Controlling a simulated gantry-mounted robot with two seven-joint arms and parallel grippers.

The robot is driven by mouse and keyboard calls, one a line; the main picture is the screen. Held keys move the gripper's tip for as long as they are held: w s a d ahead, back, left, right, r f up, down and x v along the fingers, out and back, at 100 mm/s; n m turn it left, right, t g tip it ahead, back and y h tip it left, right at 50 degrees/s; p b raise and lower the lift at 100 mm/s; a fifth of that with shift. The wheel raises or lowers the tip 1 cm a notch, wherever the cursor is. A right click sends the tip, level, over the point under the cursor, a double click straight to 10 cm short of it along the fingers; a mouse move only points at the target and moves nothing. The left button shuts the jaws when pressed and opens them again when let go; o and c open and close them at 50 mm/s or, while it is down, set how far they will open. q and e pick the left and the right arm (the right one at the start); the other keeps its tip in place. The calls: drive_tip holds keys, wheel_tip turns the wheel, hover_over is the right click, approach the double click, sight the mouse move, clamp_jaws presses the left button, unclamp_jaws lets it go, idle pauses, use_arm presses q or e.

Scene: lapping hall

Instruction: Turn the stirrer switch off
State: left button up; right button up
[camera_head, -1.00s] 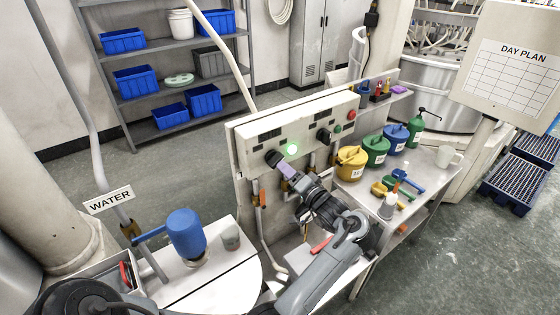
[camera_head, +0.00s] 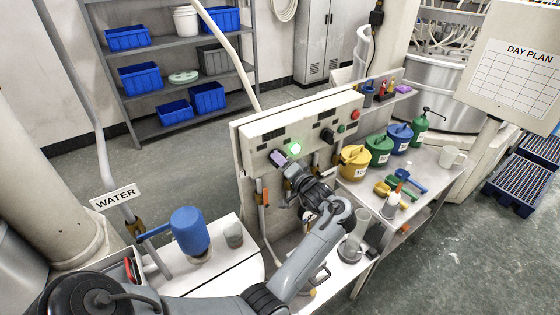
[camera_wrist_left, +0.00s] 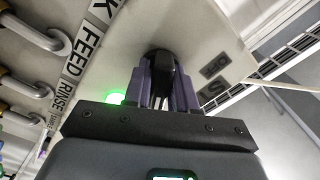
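The white control panel (camera_head: 262,130) stands behind the counter, with a lit green lamp (camera_head: 295,149) at its left part. My left gripper (camera_head: 278,158) is at the panel's left knob, just left of the lamp, and mostly hides it. In the left wrist view the purple fingers (camera_wrist_left: 162,88) stand on either side of the black knob (camera_wrist_left: 160,60), close against it with no clear gap. The green lamp (camera_wrist_left: 116,98) glows beside the fingers. The knob's label is only partly readable, so I cannot read its setting. My right gripper is not in view.
A second black knob (camera_head: 327,136), a green button (camera_head: 341,129) and a red button (camera_head: 355,114) sit further right on the panel. Yellow (camera_head: 354,162), green (camera_head: 379,150) and blue (camera_head: 399,138) cans stand on the right bench. A blue container (camera_head: 189,231) stands on the left counter.

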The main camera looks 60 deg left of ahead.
use_arm(q)
clamp_jaws()
drive_tip(key=shift+n, duration=0.4)
drive_tip(key=shift+f+n+b, duration=0.1)
drive_tip(key=shift+n+b, duration=0.4)
drive_tip(key=shift+n, duration=0.5)
drive_tip(key=n+b, duration=0.1)
drive_tip(key=n, duration=0.2)
drive_tip(key=shift+n+b, duration=0.3)
drive_tip(key=shift+b, duration=0.1)
drive_tip(key=n+b, duration=0.2)
drive_tip(key=n, duration=0.1)
drive_tip(key=shift+n+b, duration=0.7)
drive_tip(key=shift+n, duration=0.5)
